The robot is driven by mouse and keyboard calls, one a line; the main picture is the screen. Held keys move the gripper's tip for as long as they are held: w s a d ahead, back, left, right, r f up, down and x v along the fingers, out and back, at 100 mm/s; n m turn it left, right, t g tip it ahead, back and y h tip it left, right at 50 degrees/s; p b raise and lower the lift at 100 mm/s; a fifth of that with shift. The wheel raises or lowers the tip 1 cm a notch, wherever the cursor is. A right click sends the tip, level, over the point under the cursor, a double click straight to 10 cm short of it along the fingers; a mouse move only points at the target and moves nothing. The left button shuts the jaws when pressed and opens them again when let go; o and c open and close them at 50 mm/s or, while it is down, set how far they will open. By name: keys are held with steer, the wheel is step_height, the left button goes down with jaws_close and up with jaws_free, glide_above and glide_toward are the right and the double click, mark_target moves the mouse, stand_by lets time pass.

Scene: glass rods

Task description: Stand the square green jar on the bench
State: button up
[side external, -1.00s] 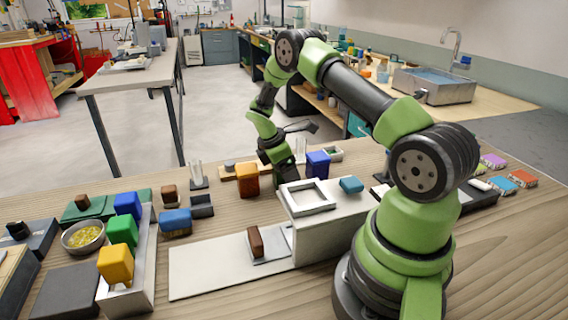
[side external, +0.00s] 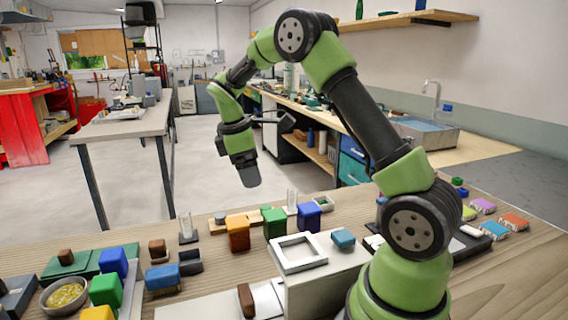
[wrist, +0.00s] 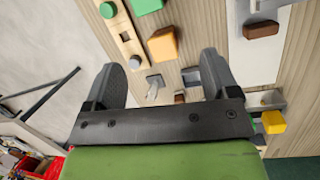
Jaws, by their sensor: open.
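The square green jar (side external: 274,223) stands upright on the wooden bench (side external: 215,262), between an orange jar and a blue jar. Part of it also shows at the top edge of the wrist view (wrist: 146,5). My gripper (side external: 247,172) is raised well above and to the left of the jar in the side view, apart from it. In the wrist view my gripper (wrist: 162,80) has its two fingers spread wide with nothing between them.
The orange jar (side external: 238,233) and blue jar (side external: 309,217) stand close on either side. A white block with a square frame (side external: 299,253) is in front. Other green jars or blocks sit at left, including one (side external: 106,291) in a row. The air around my gripper is clear.

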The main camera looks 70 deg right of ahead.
steer(key=s+a+r+m+t+y, duration=0.2)
steer(key=s+a+r+m+t, duration=0.4)
steer(key=a+r, duration=0.5)
steer(key=s+a+m+t+y, duration=0.2)
steer(key=s+a+m, duration=0.3)
steer(key=s, duration=0.7)
steer(key=shift+a+r+t+y, duration=0.15)
steer(key=shift+a+t+y, duration=0.15)
steer(key=shift+a, duration=0.65)
